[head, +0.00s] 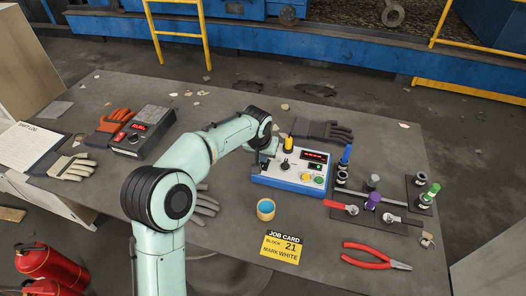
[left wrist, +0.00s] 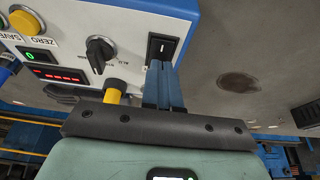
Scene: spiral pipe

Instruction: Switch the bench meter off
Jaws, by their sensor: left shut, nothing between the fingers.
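The bench meter (head: 292,178) is a white box with blue edges on the table, right of centre in the head view. Its face has a lit red display (left wrist: 57,75), a small green display (left wrist: 37,56), a black knob (left wrist: 99,50) and ZERO and SAVE buttons. A black rocker switch (left wrist: 161,48) with a white mark sits beside the knob. My left gripper (left wrist: 162,66) is shut and empty, its blue fingertips right at the switch's edge; I cannot tell whether they touch. In the head view my left gripper (head: 270,146) is at the meter's far left corner, partly hidden by my arm.
A yellow-topped part (head: 289,144) stands close beside the gripper, and a dark glove (head: 325,131) lies behind the meter. A yellow-blue cup (head: 265,209) and job card (head: 283,247) are in front. Tools and connectors crowd the right. A black box (head: 143,133) stands left.

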